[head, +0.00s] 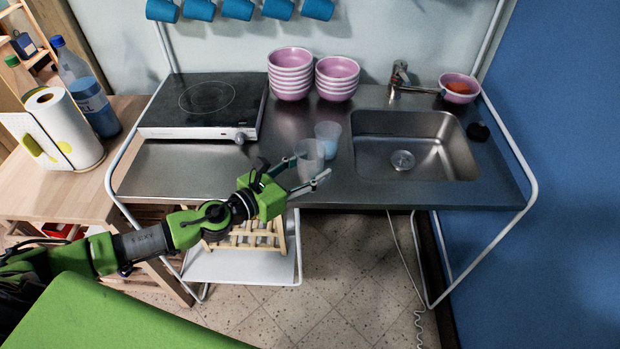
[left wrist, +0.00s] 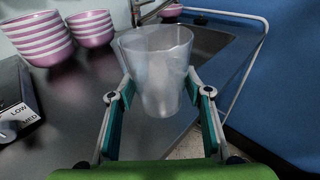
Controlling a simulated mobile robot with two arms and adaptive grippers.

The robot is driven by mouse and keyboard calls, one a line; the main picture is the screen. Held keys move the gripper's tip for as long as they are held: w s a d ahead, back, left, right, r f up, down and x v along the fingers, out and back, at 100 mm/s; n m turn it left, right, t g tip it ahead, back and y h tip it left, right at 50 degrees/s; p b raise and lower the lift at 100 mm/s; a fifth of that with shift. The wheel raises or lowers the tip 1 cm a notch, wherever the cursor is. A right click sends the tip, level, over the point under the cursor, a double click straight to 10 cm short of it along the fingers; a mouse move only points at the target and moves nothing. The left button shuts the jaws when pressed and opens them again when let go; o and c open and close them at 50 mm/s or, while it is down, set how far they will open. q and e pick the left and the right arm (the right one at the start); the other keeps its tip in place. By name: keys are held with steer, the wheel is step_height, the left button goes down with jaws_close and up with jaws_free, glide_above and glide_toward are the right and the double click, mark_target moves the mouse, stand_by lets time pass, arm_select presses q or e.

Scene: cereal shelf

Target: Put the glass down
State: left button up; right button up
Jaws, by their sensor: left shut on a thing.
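My left gripper (head: 304,172) is shut on a clear, frosted glass (head: 309,159) near the front edge of the steel counter (head: 180,170). In the left wrist view the glass (left wrist: 157,72) stands roughly upright between the two fingers of the gripper (left wrist: 160,95). Whether its base touches the counter I cannot tell. A second glass (head: 328,134), bluish inside, stands just behind it on the counter in the head view. My right gripper does not show.
The sink (head: 420,150) with its tap lies to the right, the hotplate (head: 205,100) to the left. Stacks of pink striped bowls (head: 290,75) stand at the back. A small bowl (head: 458,90) sits behind the sink. Blue cups (head: 238,9) hang above. Bare counter lies left of the glass.

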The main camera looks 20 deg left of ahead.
mark_target(310, 177)
arm_select(q)
steer(key=shift+w+f, duration=0.5)
steer(key=shift+f, duration=0.1)
steer(key=f+b, duration=0.2)
steer(key=f, duration=0.1)
steer(key=shift+w+a+f, duration=0.1)
steer(key=shift+w+f, duration=0.1)
steer(key=shift+f, duration=0.05)
steer(key=shift+r, duration=0.1)
steer(key=shift+f+b, duration=0.25)
steer(key=shift+b, duration=0.05)
steer(key=o, duration=1.1)
steer(key=shift+o, duration=0.2)
